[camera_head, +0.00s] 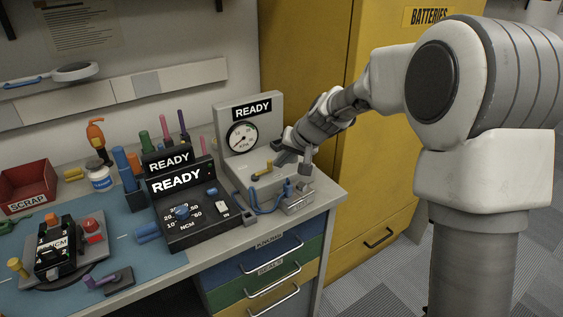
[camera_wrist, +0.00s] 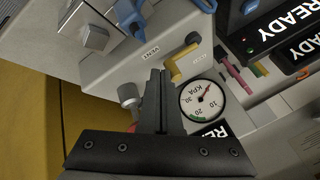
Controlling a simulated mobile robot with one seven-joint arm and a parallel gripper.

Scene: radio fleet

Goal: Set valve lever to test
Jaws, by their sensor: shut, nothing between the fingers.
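The grey gauge unit (camera_head: 262,140) stands at the right end of the bench, with a READY sign and a round dial (camera_head: 242,137). Its yellow valve lever (camera_head: 267,167) sits low on the body and also shows in the wrist view (camera_wrist: 186,67). A label reading VENT (camera_wrist: 152,52) is on the face near it; a second label under the lever is too small to read surely. My gripper (camera_head: 280,162) is shut and empty. In the wrist view its fingertips (camera_wrist: 161,72) lie just beside the lever's handle; I cannot tell if they touch it.
A silver knob (camera_wrist: 128,94) is close by the fingers.

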